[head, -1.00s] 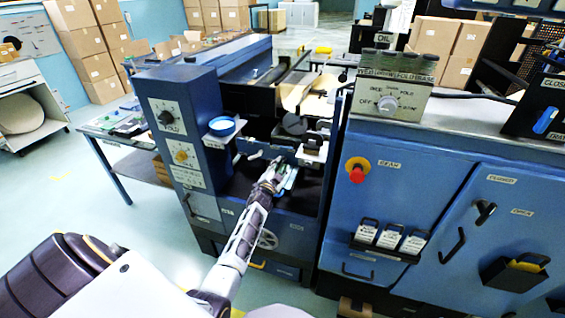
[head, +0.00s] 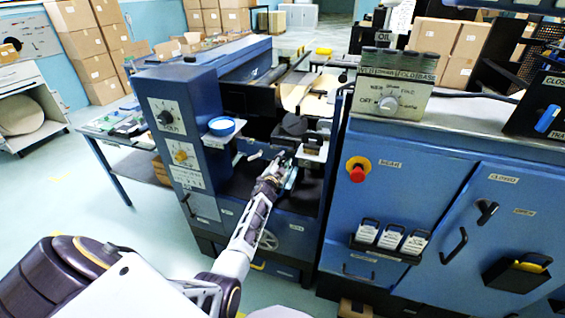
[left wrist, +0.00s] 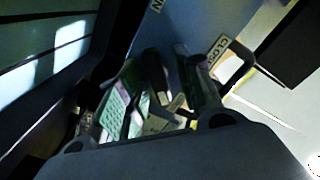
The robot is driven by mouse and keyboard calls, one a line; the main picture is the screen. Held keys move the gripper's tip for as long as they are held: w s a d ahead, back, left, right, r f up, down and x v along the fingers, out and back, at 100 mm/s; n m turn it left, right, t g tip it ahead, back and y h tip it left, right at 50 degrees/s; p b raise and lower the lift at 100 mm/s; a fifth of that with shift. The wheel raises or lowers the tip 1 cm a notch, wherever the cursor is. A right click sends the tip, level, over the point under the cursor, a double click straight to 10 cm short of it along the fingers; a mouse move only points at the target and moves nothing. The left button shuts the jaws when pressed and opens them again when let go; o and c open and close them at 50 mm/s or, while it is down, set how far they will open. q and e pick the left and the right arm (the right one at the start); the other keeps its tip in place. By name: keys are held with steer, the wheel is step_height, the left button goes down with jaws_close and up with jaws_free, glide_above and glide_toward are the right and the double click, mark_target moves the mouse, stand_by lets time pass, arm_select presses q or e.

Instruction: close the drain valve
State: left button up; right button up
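My left gripper (head: 286,164) reaches into the dark recess of the blue machine, and its fingers are small and partly hidden there. In the left wrist view its dark fingers (left wrist: 178,75) point at a blue panel. A tag reading CLOS… (left wrist: 217,50) and a bent dark rod (left wrist: 245,60) are beside the right finger. I cannot tell whether the fingers touch anything or how far apart they are. I cannot pick out the drain valve surely. A small pale lever (head: 255,155) shows left of the gripper in the head view. My right gripper is out of view.
A grey handwheel (head: 267,240) is low on the machine front. The control post (head: 184,130) with knobs bounds the recess on the left. The cabinet with a red stop button (head: 357,173) stands on the right. A blue tape roll (head: 221,126) sits on a small shelf.

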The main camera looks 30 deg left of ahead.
arm_select(q)
jaws_close()
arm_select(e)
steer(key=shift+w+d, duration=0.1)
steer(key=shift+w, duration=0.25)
